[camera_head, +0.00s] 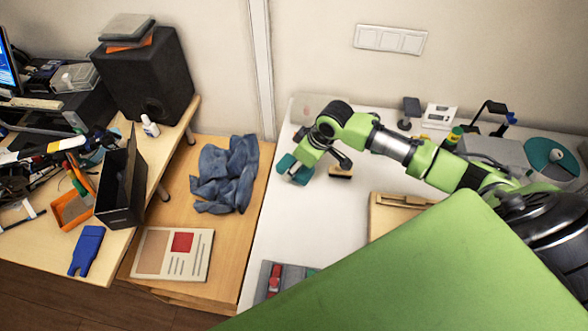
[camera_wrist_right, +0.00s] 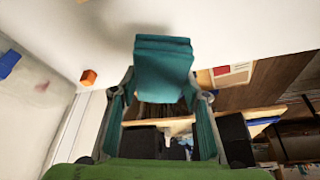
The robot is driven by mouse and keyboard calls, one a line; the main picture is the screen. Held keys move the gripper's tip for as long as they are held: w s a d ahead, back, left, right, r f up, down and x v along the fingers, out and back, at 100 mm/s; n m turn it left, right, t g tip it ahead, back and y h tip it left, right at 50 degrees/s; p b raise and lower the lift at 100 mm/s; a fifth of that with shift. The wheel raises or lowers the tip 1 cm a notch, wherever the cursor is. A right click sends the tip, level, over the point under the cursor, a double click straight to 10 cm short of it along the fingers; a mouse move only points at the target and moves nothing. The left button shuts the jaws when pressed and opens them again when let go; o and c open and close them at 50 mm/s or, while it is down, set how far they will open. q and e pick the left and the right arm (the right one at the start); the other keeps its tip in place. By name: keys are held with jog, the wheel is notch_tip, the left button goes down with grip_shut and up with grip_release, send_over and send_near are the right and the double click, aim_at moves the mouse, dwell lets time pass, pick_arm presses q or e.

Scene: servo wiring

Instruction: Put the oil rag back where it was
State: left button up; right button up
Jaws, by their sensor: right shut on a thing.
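My right gripper (camera_head: 298,162) reaches in from the right over the left back part of the white table (camera_head: 300,220). It is shut on a teal, layered block that looks like a folded rag (camera_head: 290,169). The rag (camera_wrist_right: 162,62) also shows between the fingers of the right gripper (camera_wrist_right: 160,95) in the wrist view. In the head view the rag is partly hidden by the gripper, and I cannot tell whether it touches the table. A crumpled blue cloth (camera_head: 225,174) lies on the wooden desk to the left. My left gripper is not in view.
A small brush-like item (camera_head: 341,172) lies right of the gripper. A wooden tray (camera_head: 392,213) and a grey tray with red parts (camera_head: 272,282) are nearer. A black open box (camera_head: 122,185) and a printed sheet (camera_head: 172,254) are at left. The white table's middle-left is clear.

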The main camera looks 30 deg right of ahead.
jog(key=shift+w+d+f, duration=0.1)
jog(key=shift+w+f, duration=0.55)
jog(key=shift+f, duration=0.15)
jog(key=shift+w+f, duration=0.1)
jog(key=shift+f, duration=1.5)
jog(key=o, duration=1)
jog(key=shift+f, duration=0.15)
jog(key=v, duration=1.2)
jog(key=shift+b, duration=0.35)
